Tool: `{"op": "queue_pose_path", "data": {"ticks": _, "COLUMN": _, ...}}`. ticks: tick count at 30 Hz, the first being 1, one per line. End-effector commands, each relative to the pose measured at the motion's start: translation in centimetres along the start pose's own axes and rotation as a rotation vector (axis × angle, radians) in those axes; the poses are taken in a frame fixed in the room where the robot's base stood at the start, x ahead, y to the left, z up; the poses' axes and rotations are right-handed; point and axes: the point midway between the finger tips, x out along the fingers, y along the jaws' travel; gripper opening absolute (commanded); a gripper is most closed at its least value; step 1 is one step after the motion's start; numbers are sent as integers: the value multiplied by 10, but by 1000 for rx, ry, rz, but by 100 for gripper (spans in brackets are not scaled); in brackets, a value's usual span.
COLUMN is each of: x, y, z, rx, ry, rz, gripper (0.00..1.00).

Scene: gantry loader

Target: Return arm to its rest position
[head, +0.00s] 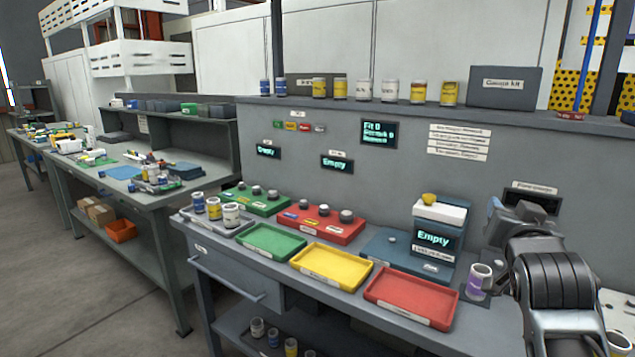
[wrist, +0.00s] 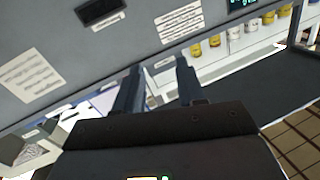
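My arm reaches up at the right of the head view, and its wrist end is beside the upright back panel (head: 340,150) of the workbench. In the wrist view my gripper (wrist: 157,82) has two dark fingers that stand apart with nothing between them. The panel with its paper labels (wrist: 180,20) shows beyond the fingertips. In the head view the fingertips are too hidden to make out. A cup with a purple label (head: 478,282) stands on the bench just left of my arm, apart from it.
Green (head: 270,242), yellow (head: 331,268) and red (head: 411,297) trays line the bench front. A device reading "Empty" (head: 434,240) stands behind the red tray. Several jars and a grey box (head: 504,88) stand on the top shelf. Open floor (head: 70,290) lies at left.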

Motion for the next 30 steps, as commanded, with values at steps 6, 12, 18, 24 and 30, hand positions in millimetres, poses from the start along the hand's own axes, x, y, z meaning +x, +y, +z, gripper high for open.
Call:
{"op": "queue_pose_path", "data": {"ticks": 6, "x": -67, "y": 16, "z": 89, "rx": -82, "ry": -49, "rz": -67, "gripper": 39}}
{"op": "queue_pose_path", "data": {"ticks": 12, "x": -137, "y": 31, "z": 149, "rx": -139, "ry": -89, "rz": -128, "gripper": 39}}
{"op": "queue_pose_path", "data": {"ticks": 18, "x": -215, "y": 46, "z": 190, "rx": -180, "ry": -126, "rz": -187, "gripper": 39}}
{"op": "queue_pose_path", "data": {"ticks": 24, "x": -296, "y": 61, "z": 214, "rx": -207, "ry": -164, "rz": -238, "gripper": 39}}
{"op": "queue_pose_path", "data": {"ticks": 30, "x": -374, "y": 74, "z": 219, "rx": -220, "ry": -199, "rz": -280, "gripper": 39}}
